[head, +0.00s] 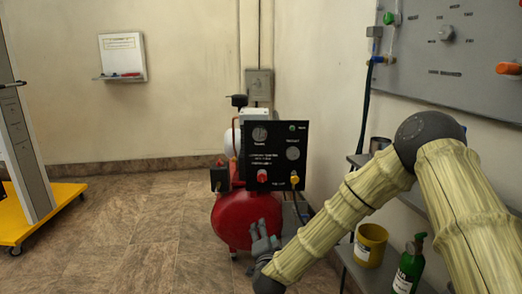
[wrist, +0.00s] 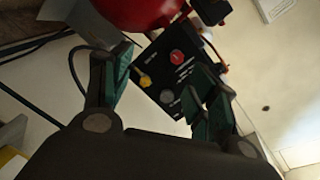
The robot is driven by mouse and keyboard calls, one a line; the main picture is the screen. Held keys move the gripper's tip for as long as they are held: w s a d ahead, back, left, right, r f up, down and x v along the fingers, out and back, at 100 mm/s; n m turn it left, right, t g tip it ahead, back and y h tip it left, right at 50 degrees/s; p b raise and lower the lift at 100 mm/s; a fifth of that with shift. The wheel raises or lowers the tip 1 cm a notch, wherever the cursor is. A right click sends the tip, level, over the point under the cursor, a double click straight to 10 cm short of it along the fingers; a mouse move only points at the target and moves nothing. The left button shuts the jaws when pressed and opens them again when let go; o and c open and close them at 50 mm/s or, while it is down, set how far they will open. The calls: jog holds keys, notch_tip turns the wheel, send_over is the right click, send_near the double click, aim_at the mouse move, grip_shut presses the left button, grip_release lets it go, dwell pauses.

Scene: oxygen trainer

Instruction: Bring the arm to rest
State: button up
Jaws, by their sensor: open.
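My arm, in a pale ribbed cover, reaches in from the right of the head view and bends down toward the compressor. My gripper (head: 262,232) is at its lower end, in front of the red tank (head: 232,220). In the wrist view my gripper (wrist: 160,85) has its fingers spread apart with nothing between them. Beyond them is the black control panel (wrist: 172,75) with a yellow and a red knob. The same panel (head: 277,155) stands above the tank in the head view. I cannot tell the exact gap between gripper and tank.
A shelf at the right holds a yellow container (head: 370,245) and a green bottle (head: 409,266), close to my arm. A grey wall panel (head: 450,50) is above. A yellow-based stand (head: 50,210) is at the left. The tiled floor (head: 130,225) between is clear.

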jog(key=s+d+f+n+g+y, duration=0.1)
jog(key=s+d+f+n+g, duration=0.25)
jog(key=s+f, duration=0.85)
jog(key=s+d+f+n+g, duration=0.3)
jog(key=s+d+f+g, duration=0.2)
jog(key=s+f, duration=0.8)
jog(key=s+d+f+n+g+h, duration=0.1)
jog(key=s+d+f+g, duration=0.25)
jog(key=s, duration=0.55)
jog(key=s+d+f+n+g, duration=0.25)
jog(key=s+d, duration=0.25)
jog(key=s, duration=0.4)
jog(key=s+d+f+n+g+h, duration=0.1)
jog(key=s+d+f+g, duration=0.15)
jog(key=s+d, duration=0.45)
notch_tip(320, 180, up, 36)
jog(key=s+a+p, duration=0.2)
jog(key=p, duration=3.4)
jog(key=shift+s+a+p, duration=0.15)
jog(key=shift+p, duration=0.2)
